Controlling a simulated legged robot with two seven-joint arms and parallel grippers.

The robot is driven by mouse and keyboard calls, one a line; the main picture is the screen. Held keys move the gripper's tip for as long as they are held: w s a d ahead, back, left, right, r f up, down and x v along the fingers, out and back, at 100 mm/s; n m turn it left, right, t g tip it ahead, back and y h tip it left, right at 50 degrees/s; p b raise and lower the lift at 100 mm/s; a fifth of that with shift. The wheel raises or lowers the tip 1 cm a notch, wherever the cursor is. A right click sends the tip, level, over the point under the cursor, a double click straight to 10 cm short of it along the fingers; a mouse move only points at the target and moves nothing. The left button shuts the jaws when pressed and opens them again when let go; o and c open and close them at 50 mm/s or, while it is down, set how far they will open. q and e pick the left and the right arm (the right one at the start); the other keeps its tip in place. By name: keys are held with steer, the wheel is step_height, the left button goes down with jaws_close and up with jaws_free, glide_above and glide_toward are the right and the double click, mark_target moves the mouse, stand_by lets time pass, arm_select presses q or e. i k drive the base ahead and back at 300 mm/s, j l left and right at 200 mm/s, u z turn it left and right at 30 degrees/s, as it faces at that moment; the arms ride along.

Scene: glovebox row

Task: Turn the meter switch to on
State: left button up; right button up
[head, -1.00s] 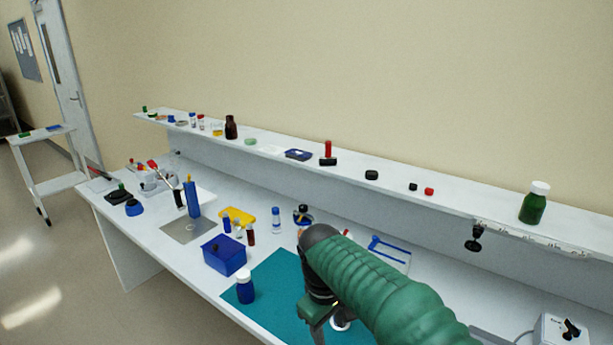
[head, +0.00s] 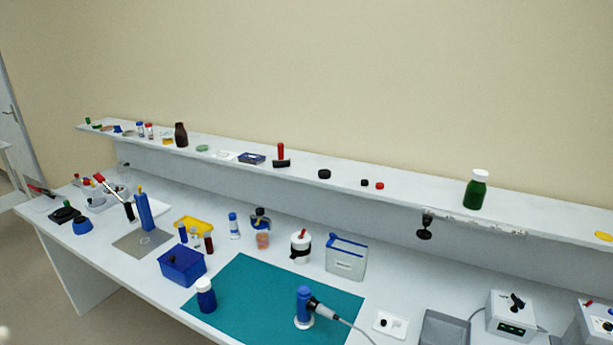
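Two grey-white boxes stand at the right end of the bench. One box (head: 510,316) has a black switch lever (head: 517,303) on its top and a small dark display on its front. The other box (head: 596,324) is cut off by the right edge and also has a dark part on top. I cannot tell which of them is the meter, or how its switch is set. Neither of my grippers is in view.
A grey tray (head: 446,328) and a white plate with a black knob (head: 391,325) lie left of the boxes. A black clamp (head: 425,225) hangs from the shelf edge (head: 375,204).

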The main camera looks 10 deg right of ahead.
mark_target(515, 297)
steer(key=z, duration=1.7)
